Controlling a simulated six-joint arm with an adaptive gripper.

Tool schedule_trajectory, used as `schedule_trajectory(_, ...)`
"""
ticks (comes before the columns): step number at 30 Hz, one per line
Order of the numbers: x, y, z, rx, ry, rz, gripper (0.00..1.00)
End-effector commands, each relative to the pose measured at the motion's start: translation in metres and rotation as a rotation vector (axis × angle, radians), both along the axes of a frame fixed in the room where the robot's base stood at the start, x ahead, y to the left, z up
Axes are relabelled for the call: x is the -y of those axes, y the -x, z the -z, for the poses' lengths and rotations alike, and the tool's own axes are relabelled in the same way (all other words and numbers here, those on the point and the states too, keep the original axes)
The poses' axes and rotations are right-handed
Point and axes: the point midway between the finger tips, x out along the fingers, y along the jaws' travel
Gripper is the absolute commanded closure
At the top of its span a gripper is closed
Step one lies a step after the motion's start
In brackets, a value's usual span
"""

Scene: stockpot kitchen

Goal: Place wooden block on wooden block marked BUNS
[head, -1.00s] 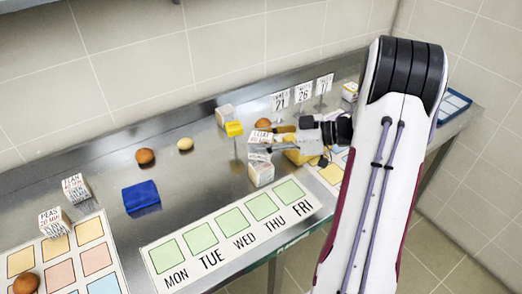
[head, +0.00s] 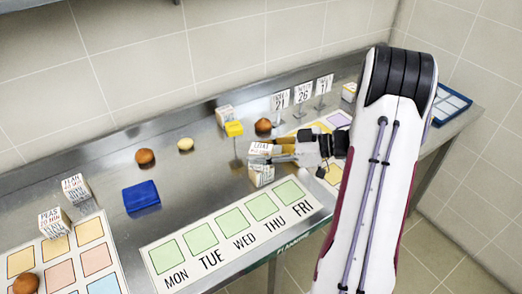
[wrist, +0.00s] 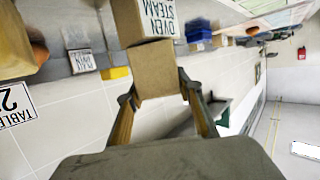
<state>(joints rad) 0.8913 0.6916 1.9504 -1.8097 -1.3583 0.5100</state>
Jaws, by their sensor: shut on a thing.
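My gripper (head: 283,149) is shut on a wooden block (head: 260,149) with a lettered white face. In the wrist view, the gripper (wrist: 157,93) grips this block (wrist: 154,72) by its sides, showing its plain brown face. A second lettered block (head: 262,176) stands on the steel counter directly below the held one in the head view. The two overlap there, and I cannot tell whether they touch. The lower block's lettering is too small to read, so I cannot confirm BUNS. In the wrist view, a block reading OVEN STEAM (wrist: 156,22) lies just beyond the held block.
Table-number signs (head: 302,93) stand behind. The weekday mat (head: 165,257) lies in front. Open counter shows left, around the blue block (head: 141,195).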

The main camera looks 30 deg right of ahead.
Motion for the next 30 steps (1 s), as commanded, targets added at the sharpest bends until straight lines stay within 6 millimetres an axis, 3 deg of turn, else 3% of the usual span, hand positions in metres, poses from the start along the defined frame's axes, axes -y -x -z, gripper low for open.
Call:
schedule_trajectory(11, 0.0001, -0.0001, 0.0023, 0.000, 0.000, 0.000, 0.89)
schedule_trajectory(12, 0.0000, 0.0000, 0.0028, 0.001, 0.001, 0.000, 0.62)
schedule_trajectory(14, 0.0000, 0.0001, 0.0026, 0.001, 0.001, 0.000, 0.48)
schedule_trajectory(30, 0.0013, 0.0010, -0.0010, 0.000, 0.002, 0.001, 0.48)
